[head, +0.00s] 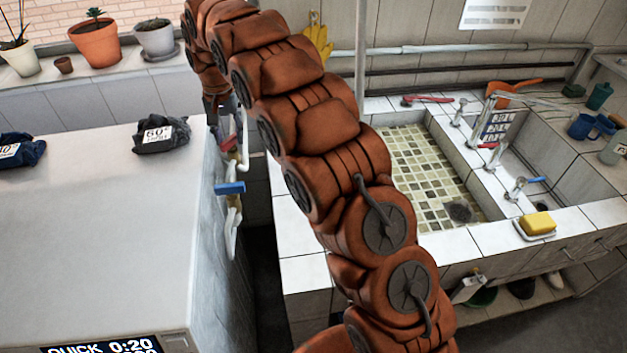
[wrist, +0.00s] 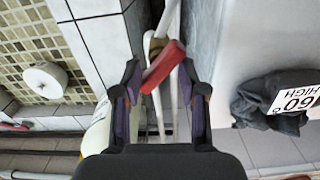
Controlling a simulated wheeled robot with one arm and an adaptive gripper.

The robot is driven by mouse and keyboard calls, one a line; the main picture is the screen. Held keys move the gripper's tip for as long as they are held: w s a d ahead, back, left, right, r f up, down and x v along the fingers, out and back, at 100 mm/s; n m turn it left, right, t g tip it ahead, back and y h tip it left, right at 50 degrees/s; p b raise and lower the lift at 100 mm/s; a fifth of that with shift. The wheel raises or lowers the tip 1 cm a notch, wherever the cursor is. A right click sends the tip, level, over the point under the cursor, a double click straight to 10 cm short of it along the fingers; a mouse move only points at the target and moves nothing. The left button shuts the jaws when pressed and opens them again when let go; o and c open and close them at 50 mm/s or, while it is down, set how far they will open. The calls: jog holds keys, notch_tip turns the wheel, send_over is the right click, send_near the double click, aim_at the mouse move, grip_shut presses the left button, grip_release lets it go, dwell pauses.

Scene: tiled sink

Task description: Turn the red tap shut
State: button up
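A red tap handle (wrist: 163,67) shows in the wrist view, on a brass-coloured body with white pipe in the gap beside the grey appliance. It lies slanted between my gripper's fingertips (wrist: 160,76). The two fingers are apart, one on each side of the handle, so my gripper is open; I cannot tell whether either touches it. In the head view the red handle (head: 229,144) shows partly, above a blue-handled tap (head: 230,188) at the appliance's side. My gripper is mostly hidden there behind my arm and the appliance's edge.
The appliance (head: 110,220) stands left of the narrow gap, with dark cloth bundles (head: 160,138) on top. The tiled sink (head: 415,165) stands right, with another red handle (head: 428,99) and a yellow sponge (head: 537,223). Potted plants (head: 96,40) line the back ledge.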

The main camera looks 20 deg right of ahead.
aim_at(230, 138)
jog(key=shift+r+n, duration=0.1)
jog(key=shift+n, duration=0.2)
jog(key=shift+r, duration=0.1)
jog(key=shift+r+b, duration=1.15)
jog(key=shift+r, duration=2.55)
jog(key=s+d, duration=0.3)
jog(key=s, duration=0.6)
jog(key=s+d+f+b, duration=0.1)
jog(key=s+d, duration=0.3)
jog(key=s, duration=0.6)
jog(key=s+d+f+n+g+b, duration=0.1)
jog(key=s+d, duration=0.3)
jog(key=s, duration=0.5)
jog(key=shift+s+d+f, duration=0.15)
jog(key=shift+s+f, duration=0.05)
jog(key=shift+f, duration=0.05)
